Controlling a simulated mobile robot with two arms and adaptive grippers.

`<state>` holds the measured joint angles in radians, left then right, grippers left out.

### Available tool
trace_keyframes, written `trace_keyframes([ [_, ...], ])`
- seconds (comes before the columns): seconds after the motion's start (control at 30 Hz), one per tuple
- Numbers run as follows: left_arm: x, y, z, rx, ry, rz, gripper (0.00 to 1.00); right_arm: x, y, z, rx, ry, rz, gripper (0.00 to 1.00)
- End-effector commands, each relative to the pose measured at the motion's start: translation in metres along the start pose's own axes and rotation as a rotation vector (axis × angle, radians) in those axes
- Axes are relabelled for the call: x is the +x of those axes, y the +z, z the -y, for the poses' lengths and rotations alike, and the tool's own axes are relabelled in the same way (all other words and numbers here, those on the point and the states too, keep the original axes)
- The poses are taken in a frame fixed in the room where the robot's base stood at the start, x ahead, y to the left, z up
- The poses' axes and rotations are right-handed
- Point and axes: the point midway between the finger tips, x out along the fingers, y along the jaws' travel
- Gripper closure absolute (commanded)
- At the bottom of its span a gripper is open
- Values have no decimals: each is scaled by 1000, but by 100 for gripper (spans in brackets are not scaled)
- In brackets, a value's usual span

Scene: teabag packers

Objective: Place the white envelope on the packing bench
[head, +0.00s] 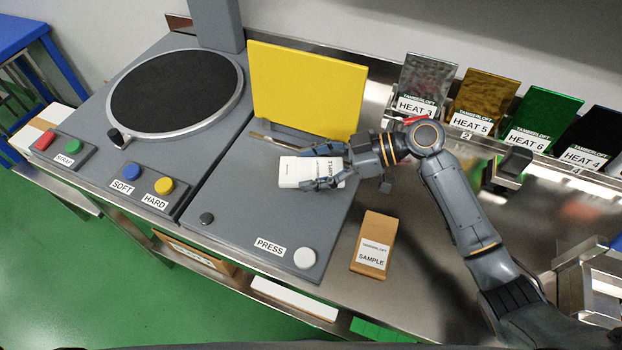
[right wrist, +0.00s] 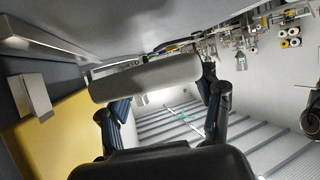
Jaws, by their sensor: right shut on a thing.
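The white envelope (head: 292,172), with a SAMPLE label, is in my right gripper (head: 328,172) over the grey PRESS plate in the head view. The gripper is shut on its right part, and its fingers cover some of the label. In the right wrist view the pale envelope (right wrist: 145,78) spans between the two fingers (right wrist: 160,92). I cannot tell whether it touches the plate. The metal bench (head: 338,285) runs under the machine and to the right. My left gripper is not in view.
A yellow panel (head: 305,88) stands behind the grey PRESS plate (head: 245,215). A brown SAMPLE packet (head: 373,245) lies on the bench. Several HEAT plates (head: 478,103) stand at the back right. A round black platform (head: 175,88) and coloured buttons (head: 132,171) are at left.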

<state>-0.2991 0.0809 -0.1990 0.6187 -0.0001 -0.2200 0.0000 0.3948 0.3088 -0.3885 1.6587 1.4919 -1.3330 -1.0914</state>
Motion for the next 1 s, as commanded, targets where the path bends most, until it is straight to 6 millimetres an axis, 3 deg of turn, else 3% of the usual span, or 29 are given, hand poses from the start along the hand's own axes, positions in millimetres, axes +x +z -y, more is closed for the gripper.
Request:
trace_keyframes([
  [0.23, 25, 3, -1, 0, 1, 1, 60, 18, 33, -4, 1, 0, 0, 60],
  [0.6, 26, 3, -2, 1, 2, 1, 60, 18, 36, -4, -1, 1, 1, 60],
  [0.63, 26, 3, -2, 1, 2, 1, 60, 18, 34, -4, -1, 1, 1, 31],
  [0.67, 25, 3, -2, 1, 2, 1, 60, 18, 34, -4, -1, 1, 1, 26],
  [1.0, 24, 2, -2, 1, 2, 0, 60, 17, 33, -4, -1, 1, 0, 26],
])
